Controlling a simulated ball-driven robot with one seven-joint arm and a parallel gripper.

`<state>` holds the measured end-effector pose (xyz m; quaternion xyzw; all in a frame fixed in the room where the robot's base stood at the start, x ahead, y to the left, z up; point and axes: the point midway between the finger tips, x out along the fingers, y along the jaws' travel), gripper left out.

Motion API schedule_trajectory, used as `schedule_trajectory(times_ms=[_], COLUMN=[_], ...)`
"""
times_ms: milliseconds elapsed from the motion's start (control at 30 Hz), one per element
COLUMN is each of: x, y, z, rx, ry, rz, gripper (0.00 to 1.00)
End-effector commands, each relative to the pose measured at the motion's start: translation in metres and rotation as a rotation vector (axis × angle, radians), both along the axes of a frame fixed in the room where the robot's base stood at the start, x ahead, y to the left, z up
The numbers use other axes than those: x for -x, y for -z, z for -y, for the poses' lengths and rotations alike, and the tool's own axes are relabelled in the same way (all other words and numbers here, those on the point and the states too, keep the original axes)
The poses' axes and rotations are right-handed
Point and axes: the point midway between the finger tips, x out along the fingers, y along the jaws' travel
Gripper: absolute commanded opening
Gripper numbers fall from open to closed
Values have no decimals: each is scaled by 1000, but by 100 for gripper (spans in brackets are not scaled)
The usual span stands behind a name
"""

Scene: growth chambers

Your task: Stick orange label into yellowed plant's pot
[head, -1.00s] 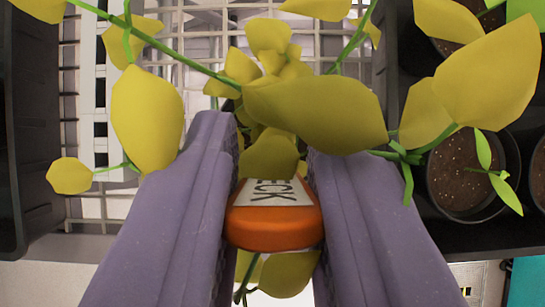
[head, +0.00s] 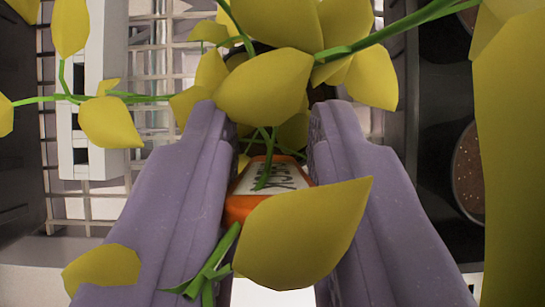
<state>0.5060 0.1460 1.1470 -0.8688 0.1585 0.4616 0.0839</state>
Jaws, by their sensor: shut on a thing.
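My gripper (head: 272,135) points away from the camera, its two purple fingers shut on the orange label (head: 236,206). The label has a white face with dark lettering, partly readable as "CK". The yellowed plant (head: 265,90) spreads its yellow leaves and green stems around and between the fingers. One large leaf and a green stem cross in front of the label and hide part of it. The yellowed plant's pot is hidden behind leaves and fingers, so I cannot tell where the label's far end is relative to its soil.
A dark tray (head: 404,100) at the right holds dark pots with brown soil (head: 468,175). Another dark tray edge (head: 22,150) stands at the left. A pale wire rack (head: 155,75) shows behind the plant. A large blurred yellow leaf (head: 510,170) fills the right edge.

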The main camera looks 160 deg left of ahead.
Motion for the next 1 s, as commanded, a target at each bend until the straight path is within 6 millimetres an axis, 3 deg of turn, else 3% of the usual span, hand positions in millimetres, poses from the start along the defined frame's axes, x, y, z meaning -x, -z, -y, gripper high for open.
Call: schedule_trajectory(times_ms=[1000], x=[0], y=[20], z=[0], rx=[0], ry=[-9], rz=[2], gripper=[2])
